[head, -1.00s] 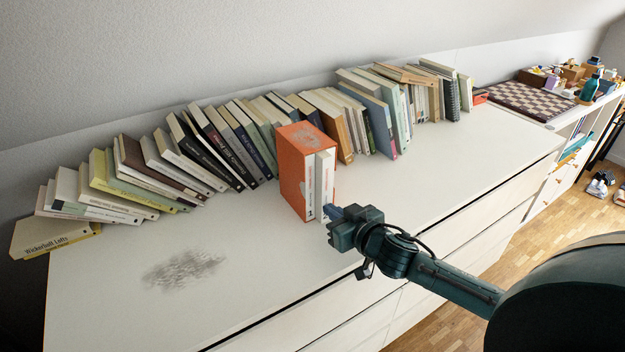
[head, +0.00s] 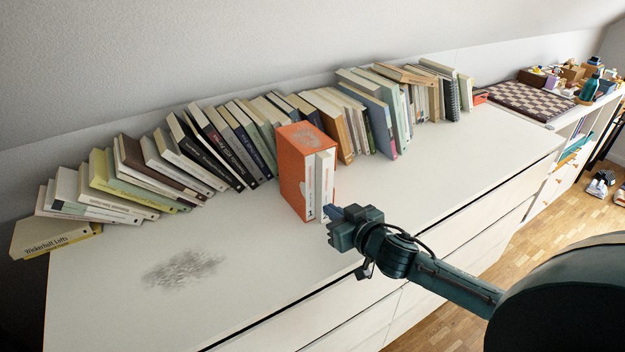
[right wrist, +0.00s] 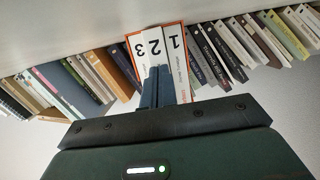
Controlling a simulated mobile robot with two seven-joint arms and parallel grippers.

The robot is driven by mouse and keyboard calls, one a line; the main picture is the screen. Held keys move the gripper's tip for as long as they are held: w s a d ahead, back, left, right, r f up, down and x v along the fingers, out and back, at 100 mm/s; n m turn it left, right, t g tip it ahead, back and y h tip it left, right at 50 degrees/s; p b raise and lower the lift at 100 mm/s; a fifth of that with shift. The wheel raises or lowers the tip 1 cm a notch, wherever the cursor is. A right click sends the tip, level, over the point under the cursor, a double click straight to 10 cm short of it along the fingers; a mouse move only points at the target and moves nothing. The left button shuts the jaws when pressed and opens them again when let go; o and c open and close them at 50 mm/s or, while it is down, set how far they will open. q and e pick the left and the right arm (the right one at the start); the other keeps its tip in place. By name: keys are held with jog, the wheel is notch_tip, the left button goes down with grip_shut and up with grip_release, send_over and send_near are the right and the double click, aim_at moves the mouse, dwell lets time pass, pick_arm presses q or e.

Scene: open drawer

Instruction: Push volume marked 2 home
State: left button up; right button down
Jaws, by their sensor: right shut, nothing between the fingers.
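An orange slipcase (head: 292,172) stands upright on the white dresser top, its open side toward the front right. White-spined volumes show in it. In the right wrist view their spines read 3, 2 and 1 from left to right: volume 3 (right wrist: 137,50), volume 2 (right wrist: 155,47) and volume 1 (right wrist: 176,62). My right gripper (head: 331,212) is shut and empty, its fingertips low in front of the spines. In the right wrist view the fingers (right wrist: 158,70) cover the lower part of volume 2. I cannot tell whether they touch it. My left gripper is not in view.
A long row of leaning books (head: 215,140) runs along the wall behind the slipcase. The dresser top (head: 240,240) is clear at the front left, apart from a grey smudge (head: 185,268). A chessboard (head: 528,100) lies at the far right.

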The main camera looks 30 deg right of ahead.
jog(key=shift+w, duration=0.9)
jog(key=shift+w+a+r, duration=0.1)
jog(key=shift+w+r, duration=0.05)
jog(key=shift+w, duration=0.2)
jog(key=shift+s+f, duration=0.25)
jog(key=shift+s, duration=0.15)
jog(key=shift+f+p+v, duration=0.25)
jog(key=shift+p+v, duration=0.1)
jog(key=shift+v, duration=0.85)
jog(key=shift+f+p+v, duration=0.2)
jog(key=shift+p+v, duration=0.15)
jog(key=shift+v, duration=0.85)
jog(key=shift+s, duration=0.15)
